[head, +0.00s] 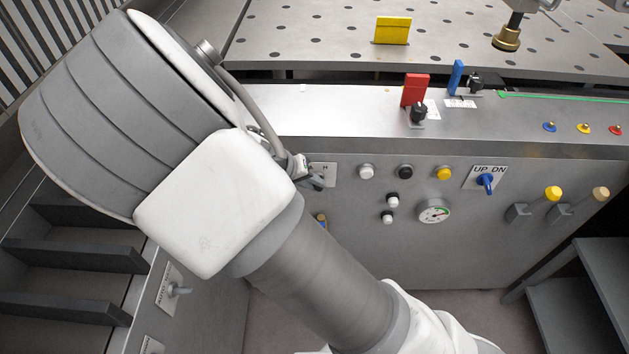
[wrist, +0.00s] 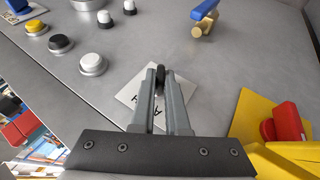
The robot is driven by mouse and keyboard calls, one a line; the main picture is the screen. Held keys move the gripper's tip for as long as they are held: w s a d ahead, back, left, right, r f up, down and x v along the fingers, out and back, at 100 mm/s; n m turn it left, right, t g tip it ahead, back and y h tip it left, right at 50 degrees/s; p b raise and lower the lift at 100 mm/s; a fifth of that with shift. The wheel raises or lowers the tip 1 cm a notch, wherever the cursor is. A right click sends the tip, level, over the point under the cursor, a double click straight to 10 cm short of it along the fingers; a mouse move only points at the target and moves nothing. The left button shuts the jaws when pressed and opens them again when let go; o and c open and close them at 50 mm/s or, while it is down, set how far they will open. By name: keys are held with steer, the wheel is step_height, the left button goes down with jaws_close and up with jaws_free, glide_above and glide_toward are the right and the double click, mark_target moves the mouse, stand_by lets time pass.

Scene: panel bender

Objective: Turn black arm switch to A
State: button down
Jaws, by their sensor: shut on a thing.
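The black arm switch (wrist: 160,74) sits on a pale label plate (wrist: 126,97). In the wrist view my gripper (wrist: 161,78) reaches over the plate, its two grey fingers closed together on the switch. The fingers cover much of the switch and part of the plate. A letter A shows on the plate between the fingers; the other lettering is partly hidden. In the head view the plate (head: 325,171) is on the front panel, left of the buttons. My wrist and arm hide most of the gripper there. I cannot tell which letter the switch points to.
White, black and yellow buttons (head: 405,172) stand right of the plate, with a gauge (head: 434,211) and a blue UP/DN switch (head: 486,182) beyond. In the wrist view a yellow plate with a red switch (wrist: 288,122) and a blue and tan knob (wrist: 203,22) are close by.

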steer(key=c, duration=0.9)
jaws_free()
steer(key=p+v, duration=0.3)
steer(key=v, duration=1.4)
steer(key=shift+s+a+r, duration=0.1)
steer(key=shift+s+r, duration=0.05)
steer(key=shift+r, duration=0.05)
steer(key=s+d+r+y+p, duration=0.1)
steer(key=s+d+r+y, duration=0.1)
steer(key=s+d+r, duration=0.2)
steer(key=s+d+r+y+p, duration=0.2)
steer(key=s+d+r, duration=0.2)
steer(key=d+r, duration=0.4)
steer(key=s+d+r+t+y+p, duration=0.1)
steer(key=s+d+r, duration=0.3)
steer(key=d, duration=0.6)
steer(key=shift+s+r+m+y+p, duration=0.25)
steer(key=shift+r+p, duration=0.15)
steer(key=shift+r, duration=0.2)
steer(key=shift+s+r+m+y+p, duration=0.15)
steer(key=shift+r+y+p, duration=0.15)
steer(key=shift+r, duration=0.3)
